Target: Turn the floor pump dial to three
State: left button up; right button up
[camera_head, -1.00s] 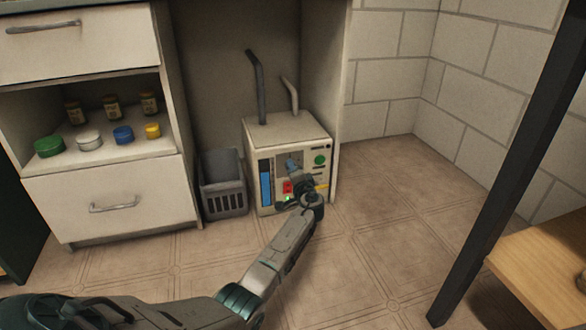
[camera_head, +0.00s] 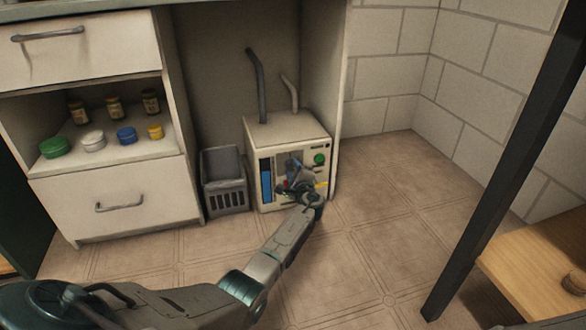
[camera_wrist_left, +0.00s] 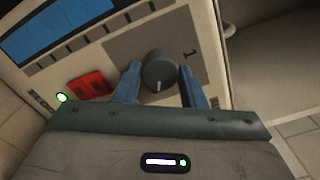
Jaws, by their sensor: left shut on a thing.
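The floor pump (camera_head: 285,135) is a cream box on the floor under the counter, with a blue strip, a green round button and two hoses on top. Its dial (camera_wrist_left: 159,68) is a dark round knob with a pale pointer line, seen in the left wrist view on a grey panel; the line points down in that picture. My left gripper (camera_wrist_left: 160,88) is shut on the dial, with a blue finger on each side of it. In the head view my left gripper (camera_head: 294,172) covers the dial. My right gripper is not in view.
A red switch (camera_wrist_left: 90,84) and a lit green lamp (camera_wrist_left: 62,98) sit beside the dial. A grey basket (camera_head: 225,185) stands left of the pump. A drawer cabinet (camera_head: 120,205) is further left. Open floor lies right of the pump, before a dark table leg (camera_head: 490,190).

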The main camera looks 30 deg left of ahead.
pick_arm(q)
jog(key=shift+m, duration=0.4)
jog(key=o, duration=1)
